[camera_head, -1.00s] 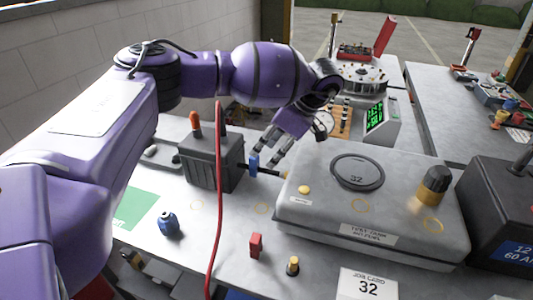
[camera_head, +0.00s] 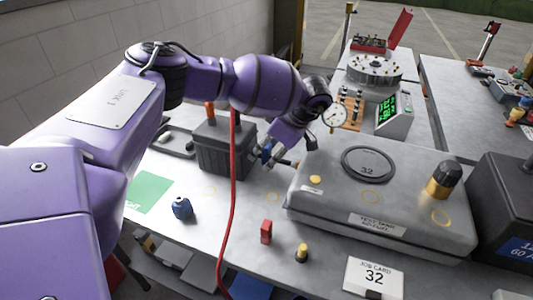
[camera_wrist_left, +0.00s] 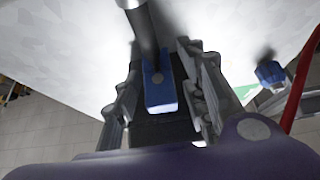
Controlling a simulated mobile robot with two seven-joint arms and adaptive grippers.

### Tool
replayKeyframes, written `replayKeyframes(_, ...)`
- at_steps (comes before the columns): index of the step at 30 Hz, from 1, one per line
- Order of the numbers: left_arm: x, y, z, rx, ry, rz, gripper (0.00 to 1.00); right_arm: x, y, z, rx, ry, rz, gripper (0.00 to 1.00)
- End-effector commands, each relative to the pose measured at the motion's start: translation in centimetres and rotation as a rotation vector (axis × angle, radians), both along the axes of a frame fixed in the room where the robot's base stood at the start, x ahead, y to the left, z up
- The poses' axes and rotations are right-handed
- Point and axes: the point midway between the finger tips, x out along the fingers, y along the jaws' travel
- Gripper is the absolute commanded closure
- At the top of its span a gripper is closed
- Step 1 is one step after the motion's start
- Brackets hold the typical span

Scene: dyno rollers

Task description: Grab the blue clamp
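The blue clamp (camera_head: 267,153) is small and sits at a dark bar beside the dark battery-like box (camera_head: 226,150). My left gripper (camera_head: 268,158) is down at the clamp, pointing at it from above and behind. In the left wrist view the blue clamp (camera_wrist_left: 160,92) lies between the two fingers of my left gripper (camera_wrist_left: 160,88), with a grey rod running up from it. Narrow gaps show on both sides, so the fingers look open around it. In the head view the fingers partly hide the clamp. My right gripper is not in view.
A grey test-tank case (camera_head: 385,200) stands close on the right. A red cable (camera_head: 234,200) hangs in front. A blue knobbed object (camera_head: 181,208), a red block (camera_head: 266,232) and a black-and-yellow peg (camera_head: 302,253) stand on the bench near the front. A job card (camera_head: 373,278) is at the front edge.

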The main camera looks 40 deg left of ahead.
Motion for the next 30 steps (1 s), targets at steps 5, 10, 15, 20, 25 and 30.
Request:
replayKeyframes(5,0.0,0.0,0.0,0.000,0.000,0.000,0.89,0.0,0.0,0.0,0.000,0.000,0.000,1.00)
replayKeyframes(10,0.0,0.0,0.0,0.000,0.000,0.000,1.00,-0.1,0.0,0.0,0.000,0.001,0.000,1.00)
replayKeyframes(15,0.0,0.0,0.1,0.000,-0.001,0.000,1.00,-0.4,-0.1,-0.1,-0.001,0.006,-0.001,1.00)
replayKeyframes(20,0.1,0.0,0.8,0.000,-0.001,0.000,1.00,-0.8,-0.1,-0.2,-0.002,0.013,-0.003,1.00)
replayKeyframes(25,0.1,0.0,2.8,0.000,-0.004,-0.002,1.00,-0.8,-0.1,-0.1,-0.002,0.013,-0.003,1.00)
replayKeyframes(30,-1.6,-1.0,5.7,0.000,-0.003,-0.004,1.00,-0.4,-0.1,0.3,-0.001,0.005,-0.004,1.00)
